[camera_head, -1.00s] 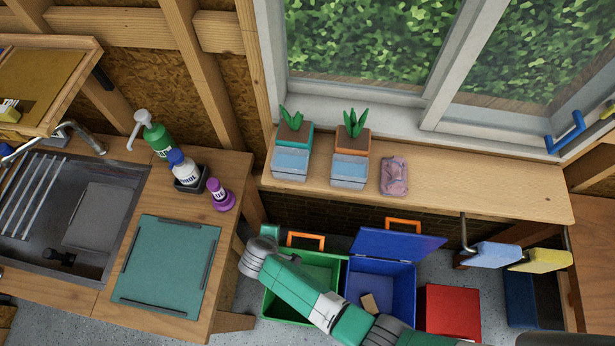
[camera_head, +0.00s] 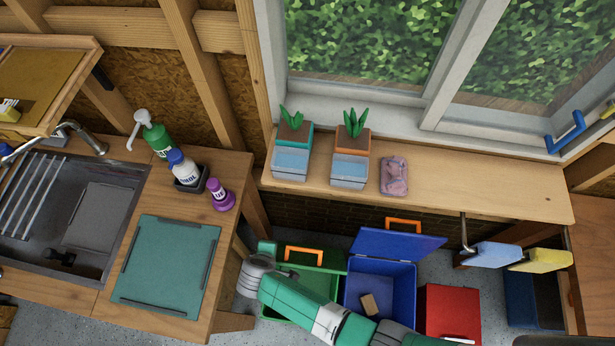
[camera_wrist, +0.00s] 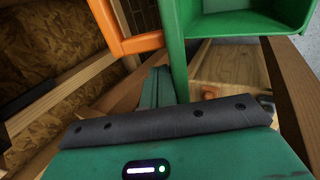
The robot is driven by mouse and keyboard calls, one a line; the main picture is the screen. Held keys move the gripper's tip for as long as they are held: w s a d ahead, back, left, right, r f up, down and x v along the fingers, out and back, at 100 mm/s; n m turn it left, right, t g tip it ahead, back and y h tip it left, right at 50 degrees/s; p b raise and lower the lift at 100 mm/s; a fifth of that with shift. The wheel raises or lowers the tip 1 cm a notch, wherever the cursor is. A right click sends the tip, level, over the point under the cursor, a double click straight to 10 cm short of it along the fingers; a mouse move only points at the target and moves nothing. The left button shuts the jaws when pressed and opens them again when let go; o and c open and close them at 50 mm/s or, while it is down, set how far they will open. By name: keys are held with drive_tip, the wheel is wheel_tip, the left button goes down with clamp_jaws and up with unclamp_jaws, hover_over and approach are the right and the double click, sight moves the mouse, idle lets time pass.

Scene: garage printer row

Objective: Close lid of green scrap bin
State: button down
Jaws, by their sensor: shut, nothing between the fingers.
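The green scrap bin (camera_head: 318,283) stands on the floor, with its inside visible from above. Its lid is open; its green edge (camera_head: 325,269) and orange handle (camera_head: 304,256) show at the back of the bin. My gripper (camera_head: 267,248) is at the bin's back left corner, left of the handle, and my forearm hides the bin's front. In the wrist view my gripper (camera_wrist: 158,78) is shut and empty. The orange handle (camera_wrist: 138,42) and a green upright part (camera_wrist: 174,35) are just beyond the fingers; the open bin (camera_wrist: 245,22) is at upper right. I cannot tell whether the fingers touch the lid.
A blue bin (camera_head: 404,290) with its lid (camera_head: 395,243) open stands right of the green one, then a red bin (camera_head: 452,308). A wooden counter (camera_head: 226,180) stands close on the left. A shelf (camera_head: 450,195) with planters runs behind, above the bins.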

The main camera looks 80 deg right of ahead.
drive_tip(key=shift+w+a+f+b, duration=0.15)
drive_tip(key=shift+a+f, duration=0.2)
drive_tip(key=shift+a, duration=0.25)
drive_tip(key=shift+s+a+f+b, duration=0.1)
drive_tip(key=shift+a+f, duration=0.2)
drive_tip(key=shift+a, duration=0.35)
drive_tip(key=shift+w+a+f+b, duration=0.15)
drive_tip(key=shift+a+f, duration=0.2)
drive_tip(key=shift+a, duration=0.25)
drive_tip(key=shift+s, duration=0.1)
drive_tip(key=a+f+b, duration=0.2)
drive_tip(key=a, duration=0.1)
drive_tip(key=shift+a+f, duration=0.2)
drive_tip(key=shift+f, duration=0.2)
drive_tip(key=shift+r, duration=0.1)
drive_tip(key=shift+w+a+r+p, duration=0.15)
drive_tip(key=shift+a+r+p, duration=0.9)
drive_tip(key=shift+p, duration=0.15)
drive_tip(key=shift+w+a+r+p, duration=0.15)
drive_tip(key=shift+a+r+p, duration=0.9)
drive_tip(key=shift+p, duration=0.1)
